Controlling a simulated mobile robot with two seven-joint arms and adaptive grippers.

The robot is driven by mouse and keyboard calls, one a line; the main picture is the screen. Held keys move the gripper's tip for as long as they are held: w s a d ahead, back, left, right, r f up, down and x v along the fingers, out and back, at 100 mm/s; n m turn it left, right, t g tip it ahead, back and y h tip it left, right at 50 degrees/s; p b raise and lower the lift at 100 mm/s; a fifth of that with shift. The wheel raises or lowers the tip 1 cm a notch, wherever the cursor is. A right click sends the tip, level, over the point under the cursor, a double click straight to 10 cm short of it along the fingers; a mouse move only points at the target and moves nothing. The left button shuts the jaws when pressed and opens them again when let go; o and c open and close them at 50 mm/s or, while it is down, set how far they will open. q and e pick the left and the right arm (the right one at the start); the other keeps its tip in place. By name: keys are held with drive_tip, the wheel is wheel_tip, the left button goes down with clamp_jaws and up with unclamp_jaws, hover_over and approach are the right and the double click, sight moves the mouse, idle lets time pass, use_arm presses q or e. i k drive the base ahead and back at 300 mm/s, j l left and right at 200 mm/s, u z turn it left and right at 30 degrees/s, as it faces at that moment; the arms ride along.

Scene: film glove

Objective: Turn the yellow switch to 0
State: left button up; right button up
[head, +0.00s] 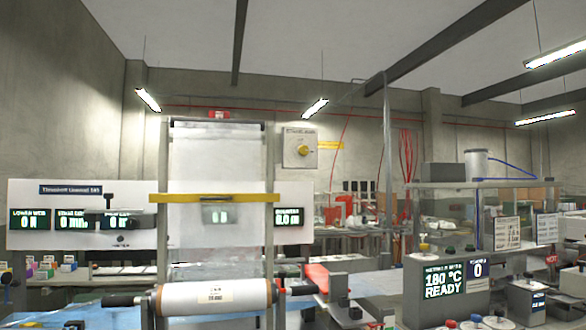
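The yellow switch (302,150) is a round yellow knob on a light grey box (290,160). The box is mounted upright, right of the film frame and above the white display panel. Small lettering runs along the top of the box, too small to read surely. The knob's pointing direction is too small to tell. Nothing covers the knob. Neither of my grippers shows in the head view.
A tall frame with clear film (216,155), a yellow crossbar (180,198) and a white roll (190,297) stands in front, left of the switch. A white display panel (60,190) is behind it. A machine reading 180 °C READY (444,280) stands at right.

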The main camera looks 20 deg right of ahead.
sight(304, 149)
drive_tip(key=i+l, duration=0.1)
drive_tip(key=l, duration=0.45)
drive_tip(key=i+l, duration=0.1)
drive_tip(key=l, duration=0.5)
drive_tip(key=i+l+u, duration=0.1)
drive_tip(key=l, duration=0.45)
drive_tip(key=i+l, duration=0.1)
drive_tip(key=l, duration=0.45)
